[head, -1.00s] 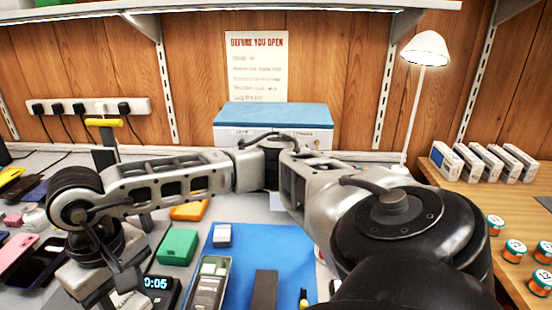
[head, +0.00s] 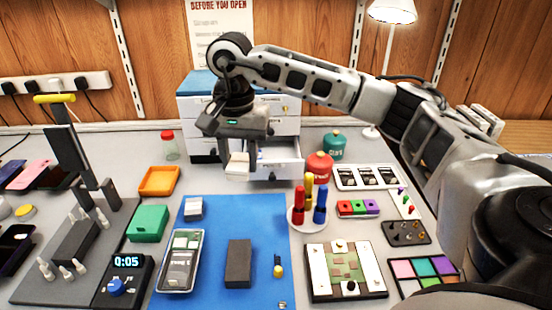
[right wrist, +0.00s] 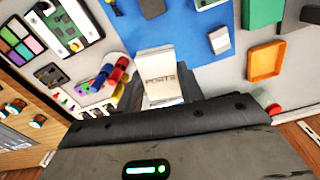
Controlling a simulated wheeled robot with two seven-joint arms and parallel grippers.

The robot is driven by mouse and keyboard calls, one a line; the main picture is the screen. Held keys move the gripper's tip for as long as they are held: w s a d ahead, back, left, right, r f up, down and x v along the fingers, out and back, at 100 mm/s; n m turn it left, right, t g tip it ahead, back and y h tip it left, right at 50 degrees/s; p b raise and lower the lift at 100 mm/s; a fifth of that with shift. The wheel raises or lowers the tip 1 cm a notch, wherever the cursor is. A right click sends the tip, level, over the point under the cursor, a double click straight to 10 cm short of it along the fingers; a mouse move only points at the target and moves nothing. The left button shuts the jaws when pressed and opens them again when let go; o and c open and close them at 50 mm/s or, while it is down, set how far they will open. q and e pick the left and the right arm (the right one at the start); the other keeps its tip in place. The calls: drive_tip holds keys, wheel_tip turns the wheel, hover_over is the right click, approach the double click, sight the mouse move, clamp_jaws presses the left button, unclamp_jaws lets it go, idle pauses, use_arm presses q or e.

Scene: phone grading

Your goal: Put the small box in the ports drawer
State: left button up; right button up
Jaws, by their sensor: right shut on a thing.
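The small box (head: 237,166) is pale and held below my right gripper (head: 235,150), which is shut on it. In the right wrist view the box (right wrist: 155,62) shows as a white block with lettering reading about "PORTS". A drawer (head: 282,168) stands pulled out of the white cabinet (head: 202,112) at the back. The box hangs at the left side of this drawer, in front of the cabinet. Whether it is over the drawer's opening, I cannot tell. The drawer's label is too small to read. My left gripper is out of view.
A red canister (head: 319,166) and a holder with coloured pens (head: 308,215) stand right of the drawer. A red-lidded jar (head: 169,146) and an orange tray (head: 159,181) are left. The blue mat (head: 213,270) carries a phone (head: 181,262), a dark block and another small white box (head: 193,208).

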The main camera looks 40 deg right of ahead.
drive_tip(key=w+d+r+m, duration=0.2)
drive_tip(key=d+r+m, duration=0.3)
drive_tip(key=d+m, duration=0.25)
drive_tip(key=w+d+f, duration=0.2)
drive_tip(key=d+f, duration=0.2)
drive_tip(key=w+d+f+p, duration=0.1)
drive_tip(key=w+d+f, duration=0.1)
drive_tip(key=d+f, duration=0.2)
drive_tip(key=w+d+f, duration=0.2)
drive_tip(key=d+f, duration=0.2)
drive_tip(key=shift+w, duration=0.25)
drive_tip(key=shift+f, duration=0.3)
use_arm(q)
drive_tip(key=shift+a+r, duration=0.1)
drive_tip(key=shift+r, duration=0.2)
use_arm(e)
drive_tip(key=shift+f, duration=0.15)
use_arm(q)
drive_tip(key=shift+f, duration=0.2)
use_arm(e)
drive_tip(key=shift+f, duration=0.4)
